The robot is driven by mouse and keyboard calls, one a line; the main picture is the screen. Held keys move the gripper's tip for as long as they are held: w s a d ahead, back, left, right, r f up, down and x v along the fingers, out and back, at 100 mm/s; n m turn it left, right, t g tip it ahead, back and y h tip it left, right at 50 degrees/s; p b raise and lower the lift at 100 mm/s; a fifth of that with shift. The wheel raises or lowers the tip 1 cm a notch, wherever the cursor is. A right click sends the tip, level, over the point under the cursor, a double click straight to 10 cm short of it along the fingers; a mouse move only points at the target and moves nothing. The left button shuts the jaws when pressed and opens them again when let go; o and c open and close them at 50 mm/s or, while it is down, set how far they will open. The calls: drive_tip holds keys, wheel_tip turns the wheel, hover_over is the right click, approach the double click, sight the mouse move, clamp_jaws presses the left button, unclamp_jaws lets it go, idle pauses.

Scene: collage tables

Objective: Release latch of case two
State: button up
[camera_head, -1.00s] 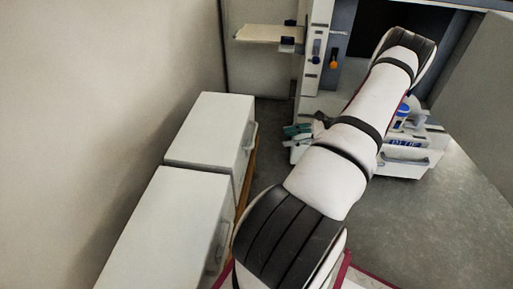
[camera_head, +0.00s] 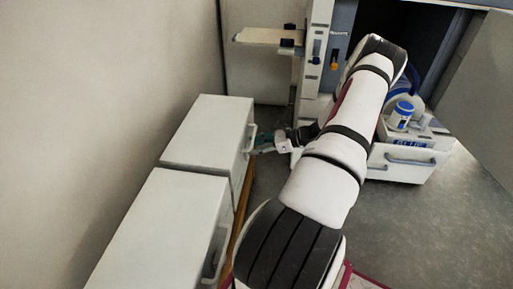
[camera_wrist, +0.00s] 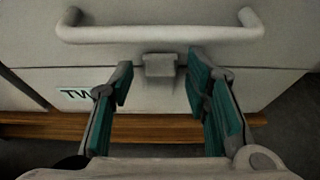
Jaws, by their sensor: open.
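A pale case (camera_head: 206,132) stands at the left in the head view, the farther of two in a row. In the wrist view its front (camera_wrist: 290,55) fills the upper part, with a bar handle (camera_wrist: 160,34) and a small grey latch block (camera_wrist: 159,66) below it. A partly hidden label (camera_wrist: 74,94) on it shows letters like "TW". My gripper (camera_wrist: 158,84) is open, its teal-padded fingers on either side of and just below the latch, with nothing between them. In the head view my gripper (camera_head: 268,143) is at the case's front, partly hidden by my arm.
A second pale case (camera_head: 160,225) stands nearer. A wooden strip (camera_wrist: 150,127) runs below the case front. At the right is a drawer unit (camera_head: 400,163) labelled "BLUE" with a blue-lidded jar (camera_head: 401,115) on top. A shelf (camera_head: 262,36) juts out behind. Floor (camera_head: 420,230) is clear at right.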

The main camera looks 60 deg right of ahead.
clamp_jaws()
drive_tip(key=shift+f, duration=0.1)
drive_tip(key=s+d+f+t+y+b, duration=0.1)
drive_tip(key=s+f+t+y+b, duration=0.2)
drive_tip(key=f+t, duration=0.3)
drive_tip(key=shift+s+d+f+t+y+b, duration=0.35)
drive_tip(key=shift+t+y, duration=0.55)
drive_tip(key=shift+t, duration=1.9)
drive_tip(key=shift+a, duration=0.1)
